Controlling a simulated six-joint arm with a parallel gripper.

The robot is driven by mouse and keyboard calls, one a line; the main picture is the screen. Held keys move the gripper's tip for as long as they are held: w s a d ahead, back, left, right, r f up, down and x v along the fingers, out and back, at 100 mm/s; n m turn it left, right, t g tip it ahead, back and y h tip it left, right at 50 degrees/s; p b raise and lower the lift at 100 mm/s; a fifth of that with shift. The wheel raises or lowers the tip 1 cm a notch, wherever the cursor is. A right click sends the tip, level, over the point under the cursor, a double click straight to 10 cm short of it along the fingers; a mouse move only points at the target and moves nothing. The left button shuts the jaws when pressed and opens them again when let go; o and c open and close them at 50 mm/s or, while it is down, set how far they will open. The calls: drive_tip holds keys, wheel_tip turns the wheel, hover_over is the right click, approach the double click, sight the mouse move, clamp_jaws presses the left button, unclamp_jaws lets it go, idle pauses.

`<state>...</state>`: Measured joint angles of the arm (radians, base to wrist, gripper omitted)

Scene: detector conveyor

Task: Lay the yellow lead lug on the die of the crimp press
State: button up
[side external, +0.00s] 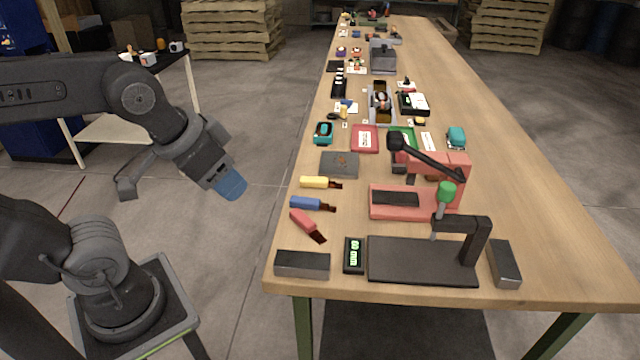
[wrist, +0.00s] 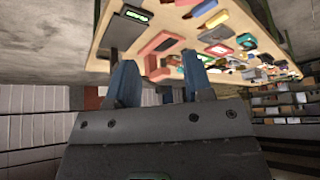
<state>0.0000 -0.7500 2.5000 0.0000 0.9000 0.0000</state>
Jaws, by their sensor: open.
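The yellow lead lug (side external: 315,182), with a dark brown tip at its right end, lies flat near the left edge of the bench. The blue lug (side external: 306,203) and the red lug (side external: 302,221) lie just in front of it. A red press (side external: 445,175) with a black lever stands to their right. A black block (side external: 396,199) on its red base looks like the die, with no lug seen on it. My gripper (side external: 230,186) is off the bench's left side, apart from the lugs. In the wrist view its blue fingers (wrist: 158,80) are spread with nothing held between them.
A dark stand (side external: 420,262) with a green-handled tool is in front of the press. A small meter (side external: 353,255) and a dark block (side external: 302,264) sit at the bench's front. A grey box (side external: 339,164) lies behind the yellow lug. Trays and many small items fill the bench farther back.

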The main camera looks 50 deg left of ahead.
drive_tip(key=shift+c, duration=0.2)
drive_tip(key=m+g, duration=0.6)
drive_tip(key=m, duration=0.2)
hover_over(317, 179)
wheel_tip(317, 179, down, 9)
drive_tip(key=shift+m, duration=0.3)
wheel_tip(317, 179, down, 9)
drive_tip(key=shift+w+a+r, duration=0.1)
drive_tip(key=shift+f, duration=2.95)
